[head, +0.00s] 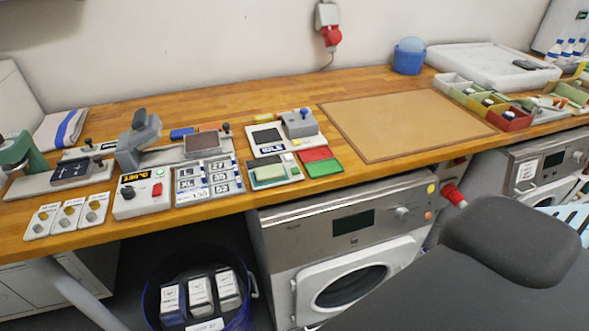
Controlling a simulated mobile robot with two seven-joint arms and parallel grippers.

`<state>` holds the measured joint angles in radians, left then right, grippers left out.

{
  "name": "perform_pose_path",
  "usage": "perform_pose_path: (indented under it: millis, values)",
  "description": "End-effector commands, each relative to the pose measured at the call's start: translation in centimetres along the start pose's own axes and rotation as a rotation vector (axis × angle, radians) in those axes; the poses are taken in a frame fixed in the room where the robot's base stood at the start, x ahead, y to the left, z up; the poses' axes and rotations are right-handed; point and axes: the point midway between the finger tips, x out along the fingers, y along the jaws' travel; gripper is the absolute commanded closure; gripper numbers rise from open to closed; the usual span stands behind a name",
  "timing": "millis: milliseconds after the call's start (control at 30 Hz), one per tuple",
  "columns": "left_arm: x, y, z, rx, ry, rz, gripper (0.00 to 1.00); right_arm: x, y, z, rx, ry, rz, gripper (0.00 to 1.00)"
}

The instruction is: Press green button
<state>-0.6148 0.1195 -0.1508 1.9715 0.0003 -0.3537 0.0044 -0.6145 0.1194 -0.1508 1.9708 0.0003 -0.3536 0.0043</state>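A flat green rectangle (324,169) lies near the front edge of the wooden bench, just below a flat red rectangle (315,155). It is the clearest green, button-like thing in view, but I cannot tell whether it is a button or a pad. To the left, a white control box (127,206) has a lit display (142,178), a red switch (157,190) and a dark knob (128,192). No green button is plain on this box. Neither of my grippers is in view.
The wooden bench (240,93) also carries a heat press (137,140), label plates (208,183), a tan mat (400,122) and coloured bins (508,118) at right. A washing machine (345,225) and a blue bucket (240,316) stand below. The mat is clear.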

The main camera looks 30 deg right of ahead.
Motion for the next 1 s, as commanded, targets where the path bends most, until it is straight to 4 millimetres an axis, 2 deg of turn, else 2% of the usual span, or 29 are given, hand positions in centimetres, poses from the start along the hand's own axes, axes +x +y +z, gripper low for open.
perform_pose_path:
  millis: [33,367,1000]
  values:
    - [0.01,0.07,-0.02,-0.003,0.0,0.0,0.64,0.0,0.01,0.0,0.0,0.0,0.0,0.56]
    - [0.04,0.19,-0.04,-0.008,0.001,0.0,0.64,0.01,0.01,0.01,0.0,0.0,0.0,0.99]
    - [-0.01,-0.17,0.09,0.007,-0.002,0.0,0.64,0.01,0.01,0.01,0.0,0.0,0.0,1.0]
